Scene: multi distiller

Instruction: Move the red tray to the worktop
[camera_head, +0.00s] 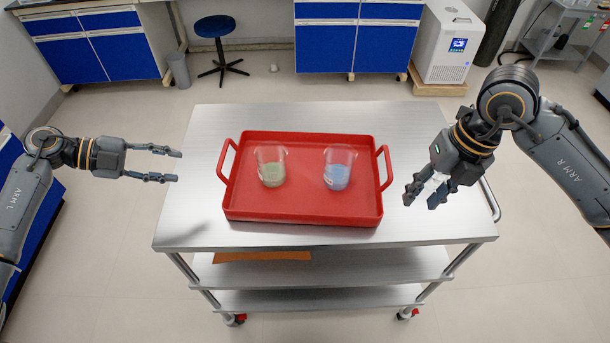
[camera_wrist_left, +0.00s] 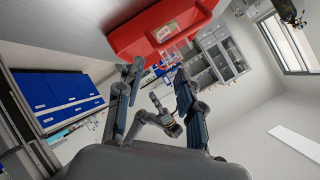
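The red tray (camera_head: 302,209) lies on the metal cart (camera_head: 190,225) in the head view, with a handle at its left and right ends. A beaker with green contents (camera_head: 270,166) and a beaker with blue contents (camera_head: 338,167) stand upright in it. My left gripper (camera_head: 176,166) is open and empty, left of the tray and apart from its left handle. In the left wrist view the tray (camera_wrist_left: 140,32) is beyond the open fingers. My right gripper (camera_head: 420,198) is right of the right handle, apart from it, pointing down-left, with its fingers spread.
The cart has lower shelves; an orange flat item (camera_head: 262,256) lies on one. Behind stand blue cabinets (camera_head: 335,47), a blue stool (camera_head: 216,42) and a white machine (camera_head: 446,42). The floor around the cart is clear.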

